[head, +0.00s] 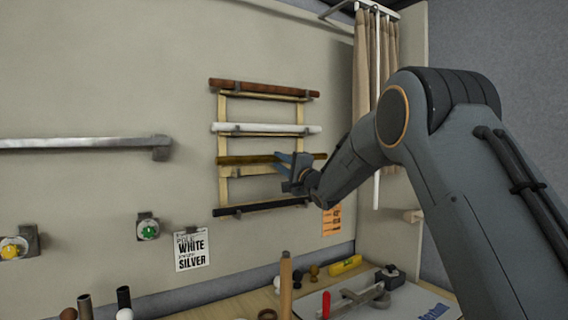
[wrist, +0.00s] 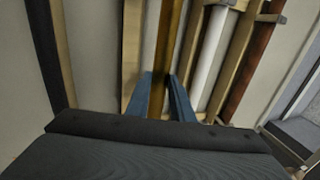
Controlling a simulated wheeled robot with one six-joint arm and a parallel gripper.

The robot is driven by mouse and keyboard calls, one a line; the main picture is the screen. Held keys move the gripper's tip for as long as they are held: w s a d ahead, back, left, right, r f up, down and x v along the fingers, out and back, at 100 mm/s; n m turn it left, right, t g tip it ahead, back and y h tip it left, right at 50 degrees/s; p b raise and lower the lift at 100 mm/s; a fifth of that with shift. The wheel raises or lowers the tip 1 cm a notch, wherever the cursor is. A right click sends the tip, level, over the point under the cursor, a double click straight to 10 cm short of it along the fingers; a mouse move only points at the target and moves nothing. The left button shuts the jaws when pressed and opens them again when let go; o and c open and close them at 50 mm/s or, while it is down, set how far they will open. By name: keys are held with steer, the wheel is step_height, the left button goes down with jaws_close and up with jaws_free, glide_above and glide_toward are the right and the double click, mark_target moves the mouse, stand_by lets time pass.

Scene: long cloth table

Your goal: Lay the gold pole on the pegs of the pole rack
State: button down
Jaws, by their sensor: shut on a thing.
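The gold pole (head: 240,160) is roughly level across the pole rack (head: 223,188) in the head view, between the white pole above and the black pole below. My gripper (head: 284,160) is shut on the gold pole, right of its middle. In the wrist view the gold pole (wrist: 170,40) runs between the two blue fingers of my gripper (wrist: 165,92). The pegs behind the gold pole are mostly hidden, so I cannot tell whether it rests on them.
A brown pole (head: 262,88), a white pole (head: 260,128) and a black pole (head: 250,208) lie on the rack. A silver rail (head: 80,143) is on the wall at left. A cluttered table (head: 200,309) is below. A curtain (head: 361,60) hangs at right.

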steer(key=shift+w+a, duration=0.6)
steer(key=shift+w, duration=0.3)
steer(key=shift+w+a, duration=0.6)
steer(key=shift+w, duration=0.25)
steer(key=shift+f+b, duration=0.5)
steer(key=shift+f, duration=0.9)
steer(key=c, duration=1.5)
jaws_free()
steer(key=shift+o, duration=0.2)
steer(key=shift+f, duration=0.1)
steer(key=b+v, duration=0.2)
steer(key=v, duration=0.5)
steer(key=shift+s+d, duration=0.2)
steer(key=shift+s, duration=0.1)
